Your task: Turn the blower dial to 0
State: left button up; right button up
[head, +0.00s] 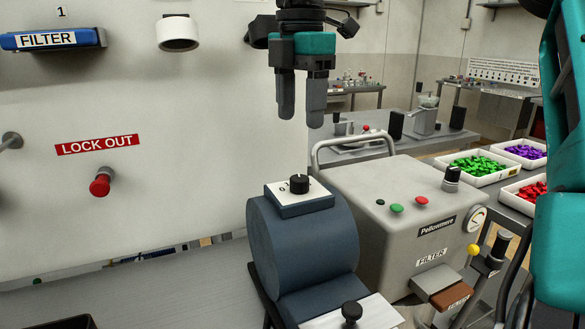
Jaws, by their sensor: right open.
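A black dial (299,184) stands on a white plate (290,198) on top of a dark blue-grey drum-shaped housing (300,245). A small 0 shows on the plate left of the dial. Which mark the dial points at is too small to tell. My right gripper (301,112) hangs above the dial in the picture with its fingers pointing down. It is open and empty, apart from the dial. My left gripper is not in view.
A second black knob (352,312) sits below the drum. Right of it stands a grey machine (400,210) with buttons, a knob (451,178) and a bent rail. A white wall panel (150,110) with a red knob (100,184) is at left. Trays of coloured pieces stand at right.

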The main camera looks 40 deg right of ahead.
aim_at(299, 178)
notch_tip(299, 178, down, 11)
jog(key=shift+f, duration=0.1)
jog(key=shift+c, duration=0.2)
jog(key=shift+c, duration=0.8)
jog(key=c, duration=0.8)
jog(key=shift+c, duration=0.2)
